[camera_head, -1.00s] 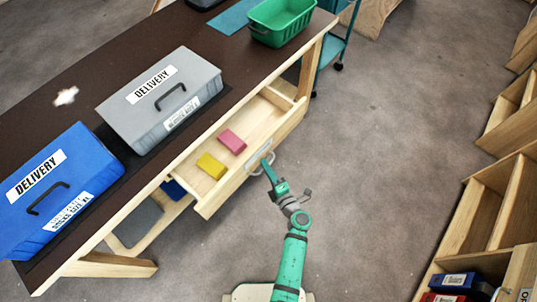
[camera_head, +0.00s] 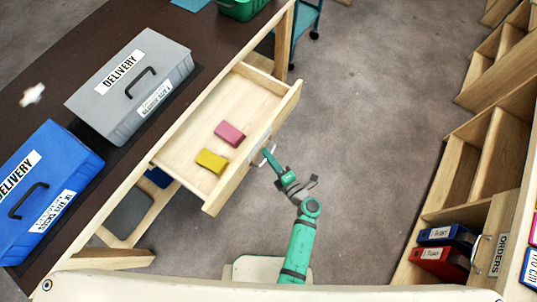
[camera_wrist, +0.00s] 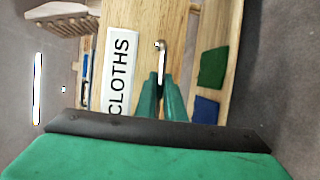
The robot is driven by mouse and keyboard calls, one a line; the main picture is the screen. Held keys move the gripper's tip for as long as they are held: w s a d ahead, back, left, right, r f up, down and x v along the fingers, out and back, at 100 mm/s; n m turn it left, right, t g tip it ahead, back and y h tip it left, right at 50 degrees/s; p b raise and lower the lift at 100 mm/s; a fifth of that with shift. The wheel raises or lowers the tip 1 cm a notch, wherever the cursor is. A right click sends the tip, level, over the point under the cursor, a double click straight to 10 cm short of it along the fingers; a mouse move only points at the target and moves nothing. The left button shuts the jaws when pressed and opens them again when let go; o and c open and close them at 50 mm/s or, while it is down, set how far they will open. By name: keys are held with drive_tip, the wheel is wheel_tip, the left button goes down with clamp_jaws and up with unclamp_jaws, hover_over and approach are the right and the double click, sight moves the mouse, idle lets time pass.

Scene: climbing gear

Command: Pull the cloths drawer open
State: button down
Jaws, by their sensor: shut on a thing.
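The cloths drawer (camera_head: 224,188) stands well out from the dark-topped table, its inside visible. A pink cloth block (camera_head: 230,133) and a yellow one (camera_head: 211,161) lie in it. In the wrist view, the drawer front carries a white CLOTHS label (camera_wrist: 122,70) beside a metal handle (camera_wrist: 161,62). My gripper (camera_head: 268,158) is at the drawer front and shut on the handle. In the wrist view, the green fingers of my gripper (camera_wrist: 160,82) close around the handle's near part, which they hide.
A grey DELIVERY case (camera_head: 130,85) and a blue one (camera_head: 40,190) stand on the table (camera_head: 60,65). A green basket (camera_head: 240,8) is at the top edge. Wooden shelving (camera_head: 470,185) with binders stands at right. Open floor (camera_head: 370,130) lies between.

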drive_tip(key=c, duration=2.2)
unclamp_jaws()
drive_tip(key=shift+o, duration=0.2)
drive_tip(key=v, duration=1)
drive_tip(key=shift+s+d, duration=0.25)
drive_tip(key=shift+w, duration=0.1)
drive_tip(key=s+a+r+m+h, duration=0.2)
drive_tip(key=s+r+m+h, duration=0.3)
drive_tip(key=s+r+m, duration=0.4)
drive_tip(key=s+a+r+m+t+h, duration=0.1)
drive_tip(key=s+a+r+m+h, duration=0.2)
drive_tip(key=s+r+m, duration=0.6)
wheel_tip(320, 180, up, 2)
drive_tip(key=m+h, duration=0.1)
drive_tip(key=m, duration=0.6)
drive_tip(key=shift+m+t+h, duration=0.3)
drive_tip(key=shift+m+h, duration=0.1)
